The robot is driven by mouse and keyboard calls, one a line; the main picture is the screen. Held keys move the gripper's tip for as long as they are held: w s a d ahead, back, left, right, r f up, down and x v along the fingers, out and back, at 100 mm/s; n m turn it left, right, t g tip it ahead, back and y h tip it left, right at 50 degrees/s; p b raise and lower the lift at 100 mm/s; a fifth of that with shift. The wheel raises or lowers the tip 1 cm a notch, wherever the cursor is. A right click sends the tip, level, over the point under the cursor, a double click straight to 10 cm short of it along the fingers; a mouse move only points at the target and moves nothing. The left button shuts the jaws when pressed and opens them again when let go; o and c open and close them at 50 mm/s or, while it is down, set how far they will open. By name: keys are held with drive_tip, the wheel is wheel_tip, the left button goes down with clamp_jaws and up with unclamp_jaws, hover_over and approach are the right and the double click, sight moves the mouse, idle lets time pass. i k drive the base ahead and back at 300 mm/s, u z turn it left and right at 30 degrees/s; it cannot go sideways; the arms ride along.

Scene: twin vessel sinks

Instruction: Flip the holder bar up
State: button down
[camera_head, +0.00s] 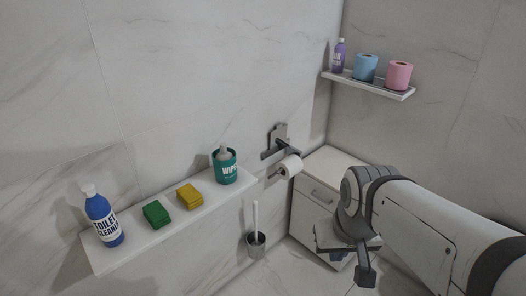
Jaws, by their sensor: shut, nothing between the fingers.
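The grey metal paper holder (278,135) is fixed to the marble wall near the corner. A white toilet roll (291,166) hangs at its lower right, and a short end of the holder bar (272,176) shows at the roll's left. The rest of the bar is hidden by the roll, and its exact angle is too small to tell. My gripper (366,277) is to the right of and below the holder, in front of the white cabinet, pointing down. It is shut, empty and well apart from the holder and roll.
A white cabinet (305,212) stands in the corner behind my arm. A wall ledge (165,232) at left holds a toilet cleaner bottle (103,220), two sponges and a wipes tub (225,168). A toilet brush (256,240) stands below the holder. A high shelf (385,90) holds rolls.

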sight(276, 172)
drive_tip(key=u, duration=0.15)
drive_tip(key=i, duration=1)
drive_tip(key=u, duration=0.05)
